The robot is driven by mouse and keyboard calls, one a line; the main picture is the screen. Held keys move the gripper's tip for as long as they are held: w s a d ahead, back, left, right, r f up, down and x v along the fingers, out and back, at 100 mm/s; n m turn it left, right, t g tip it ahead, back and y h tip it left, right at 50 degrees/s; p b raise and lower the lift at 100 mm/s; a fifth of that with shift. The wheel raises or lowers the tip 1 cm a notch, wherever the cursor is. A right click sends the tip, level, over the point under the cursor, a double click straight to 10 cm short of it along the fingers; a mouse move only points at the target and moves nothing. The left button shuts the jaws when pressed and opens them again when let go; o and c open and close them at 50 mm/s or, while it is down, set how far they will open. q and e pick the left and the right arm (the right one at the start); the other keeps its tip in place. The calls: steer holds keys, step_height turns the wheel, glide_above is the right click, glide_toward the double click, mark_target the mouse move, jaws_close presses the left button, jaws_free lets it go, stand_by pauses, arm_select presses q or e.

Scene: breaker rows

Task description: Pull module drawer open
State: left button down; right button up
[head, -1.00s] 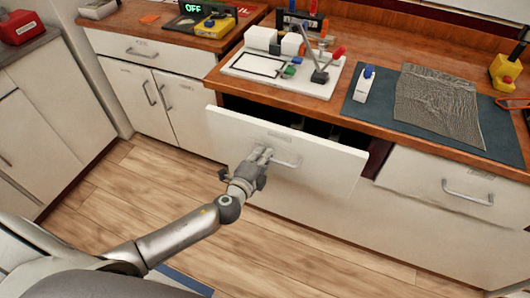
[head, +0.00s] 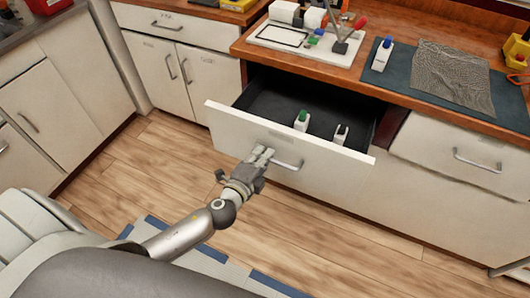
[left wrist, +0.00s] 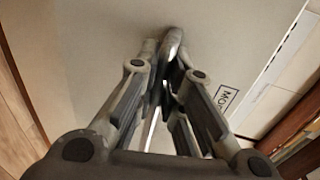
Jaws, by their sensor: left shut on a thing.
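The module drawer (head: 325,158) stands well out from the wooden counter in the head view, with its dark inside showing. Its white front has a metal bar handle (head: 287,164) and a small label. Two small white modules stand inside, one with a green top (head: 302,121) and one with a dark top (head: 341,134). My left gripper (head: 264,153) is shut on the left part of the handle. In the left wrist view its fingers (left wrist: 165,65) close together at the drawer front, which carries a partly hidden printed label (left wrist: 224,98). My right gripper is not in view.
A white board with parts (head: 300,35) sits on the counter above the drawer. A blue-grey mat (head: 400,82) holds a white module (head: 382,54) and a crumpled grey sheet (head: 450,72). A closed drawer (head: 455,155) is at right. Wooden floor (head: 150,170) is clear before the cabinets.

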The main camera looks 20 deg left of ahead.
arm_select(q)
steer(key=shift+s+a, duration=0.25)
steer(key=shift+s, duration=0.2)
steer(key=c, duration=1.5)
jaws_free()
steer(key=shift+c, duration=0.2)
steer(key=shift+a, duration=0.1)
steer(key=v, duration=1.2)
